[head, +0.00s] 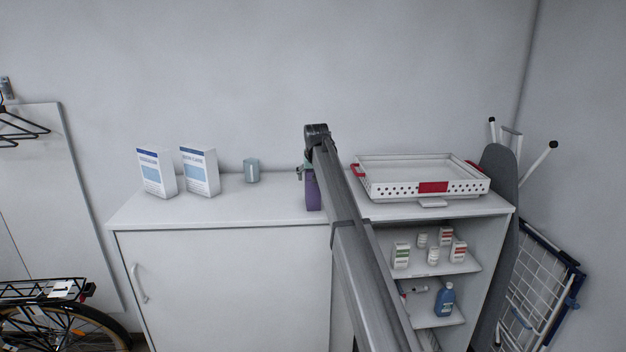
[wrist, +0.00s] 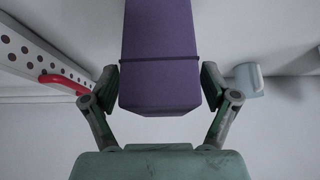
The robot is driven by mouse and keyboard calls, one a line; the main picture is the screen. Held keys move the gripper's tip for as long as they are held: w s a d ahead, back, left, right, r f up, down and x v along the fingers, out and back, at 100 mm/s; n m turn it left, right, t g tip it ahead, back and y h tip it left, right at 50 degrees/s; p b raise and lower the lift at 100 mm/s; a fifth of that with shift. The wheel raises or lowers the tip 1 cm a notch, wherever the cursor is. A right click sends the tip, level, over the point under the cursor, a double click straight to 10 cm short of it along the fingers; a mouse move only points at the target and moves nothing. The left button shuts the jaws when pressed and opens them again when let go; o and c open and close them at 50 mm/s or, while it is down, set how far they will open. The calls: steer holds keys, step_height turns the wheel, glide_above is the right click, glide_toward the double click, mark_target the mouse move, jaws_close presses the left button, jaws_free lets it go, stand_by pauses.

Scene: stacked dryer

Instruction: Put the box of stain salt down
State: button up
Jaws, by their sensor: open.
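A purple box (head: 313,190), which I take for the stain salt, appears to stand upright on the white cabinet top (head: 240,207), partly hidden by my arm. No label is readable. In the wrist view the purple box (wrist: 160,50) runs up between the two fingers, with a dark line across it. My gripper (wrist: 160,88) is open around the box, one finger on each side. The right finger pad is very close to the box, and I cannot tell whether it touches. In the head view my gripper (head: 303,171) is mostly hidden behind the arm.
Two white-and-blue boxes (head: 158,172) (head: 200,171) and a pale blue mug (head: 252,171) stand left of the purple box. A white tray with red handles (head: 405,189) sits to the right, above shelves (head: 435,268) of small boxes and bottles. The cabinet top's front left is clear.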

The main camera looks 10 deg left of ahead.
steer(key=b+v, duration=0.7)
steer(key=v, duration=0.9)
steer(key=shift+a+r, duration=0.15)
steer(key=shift+a, duration=0.05)
steer(key=shift+c, duration=0.3)
